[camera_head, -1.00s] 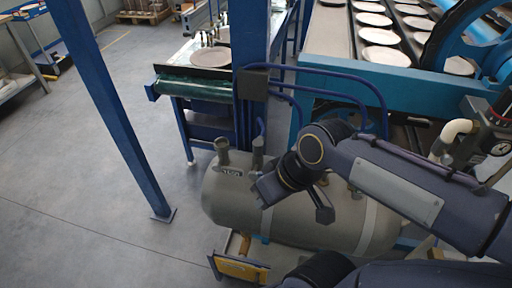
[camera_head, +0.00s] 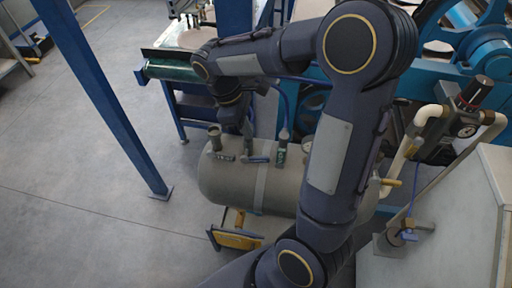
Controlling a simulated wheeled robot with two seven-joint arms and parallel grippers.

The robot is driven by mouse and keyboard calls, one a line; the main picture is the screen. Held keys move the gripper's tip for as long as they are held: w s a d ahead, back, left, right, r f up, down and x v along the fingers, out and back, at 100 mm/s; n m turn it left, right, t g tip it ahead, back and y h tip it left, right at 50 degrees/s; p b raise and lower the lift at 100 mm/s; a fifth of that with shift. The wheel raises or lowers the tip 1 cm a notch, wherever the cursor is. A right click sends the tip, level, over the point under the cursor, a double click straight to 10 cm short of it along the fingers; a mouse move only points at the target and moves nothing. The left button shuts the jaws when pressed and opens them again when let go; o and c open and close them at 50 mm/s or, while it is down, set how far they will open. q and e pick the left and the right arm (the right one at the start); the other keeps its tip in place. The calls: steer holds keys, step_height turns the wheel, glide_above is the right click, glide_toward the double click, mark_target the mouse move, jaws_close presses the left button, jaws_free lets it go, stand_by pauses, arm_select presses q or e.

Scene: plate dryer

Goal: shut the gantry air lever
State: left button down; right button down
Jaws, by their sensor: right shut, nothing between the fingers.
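A grey air tank (camera_head: 232,190) lies on its side in the middle of the view. Several fittings stand on its top, with a small labelled tag at the left (camera_head: 222,157), a blue lever-like part (camera_head: 258,160) and a green-marked fitting (camera_head: 282,148). I cannot tell which of these is the gantry air lever. My right gripper (camera_head: 246,138) hangs from the bent arm and points down just above the tank's top, close to the blue part. It is shut and empty. Whether it touches the blue part is unclear. My left gripper is not in view.
A blue post (camera_head: 105,100) stands left of the tank. A yellow-edged foot part (camera_head: 236,239) sits below it.

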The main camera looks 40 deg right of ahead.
mark_target(262, 157)
steer(key=p+x, duration=0.1)
steer(key=x, duration=0.7)
steer(key=shift+f, duration=0.4)
steer(key=shift+s+d+f+t+y+b, duration=0.3)
steer(key=shift+t+y+b, duration=0.1)
steer(key=shift+b, duration=0.25)
steer(key=shift+s+d+f+t+y+b, duration=0.2)
steer(key=shift+s+f+t+y+b, duration=0.1)
steer(key=shift+t+y+b, duration=0.25)
steer(key=shift+s+d+f, duration=0.1)
steer(key=shift+f, duration=0.05)
